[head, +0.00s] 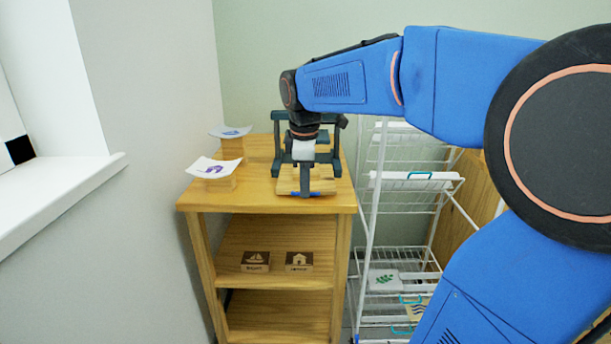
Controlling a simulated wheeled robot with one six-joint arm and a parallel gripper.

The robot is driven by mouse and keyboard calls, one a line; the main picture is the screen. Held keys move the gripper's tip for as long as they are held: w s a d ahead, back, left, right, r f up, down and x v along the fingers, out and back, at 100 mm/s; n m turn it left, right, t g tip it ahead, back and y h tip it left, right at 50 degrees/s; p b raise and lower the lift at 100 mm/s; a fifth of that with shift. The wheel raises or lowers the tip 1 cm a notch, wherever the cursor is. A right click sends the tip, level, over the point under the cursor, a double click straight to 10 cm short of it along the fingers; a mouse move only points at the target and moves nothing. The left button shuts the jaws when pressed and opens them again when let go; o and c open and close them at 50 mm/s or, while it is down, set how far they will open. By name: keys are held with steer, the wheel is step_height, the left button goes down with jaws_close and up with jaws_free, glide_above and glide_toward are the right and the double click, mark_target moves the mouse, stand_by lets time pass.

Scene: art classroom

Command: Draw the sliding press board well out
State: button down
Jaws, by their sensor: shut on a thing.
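The press (277,150) has a dark grey-green frame and stands on top of the wooden shelf unit. Its sliding board (325,184), a light wooden plate, lies low in the frame with its front part toward me. A blue bar-like handle (316,194) shows at the board's front edge. My gripper (305,191) points down in front of the press and is shut on this handle. My wrist and gripper hide the middle of the press and much of the board, so how far the board is out is hard to tell.
Two small stands with printed sheets (214,167) (231,132) are left of the press. Wooden blocks (255,261) (299,261) lie on the shelf below. A white wire drying rack (376,230) stands close on the right; a wall and window sill (70,185) are left.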

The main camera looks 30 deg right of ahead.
steer(key=s, duration=0.1)
steer(key=s+a, duration=0.1)
steer(key=shift+s+a, duration=0.3)
steer(key=c, duration=1.9)
jaws_free()
step_height(320, 180, up, 17)
steer(key=s+a, duration=0.1)
steer(key=s, duration=0.1)
steer(key=shift+s+a, duration=0.3)
steer(key=shift+s, duration=0.05)
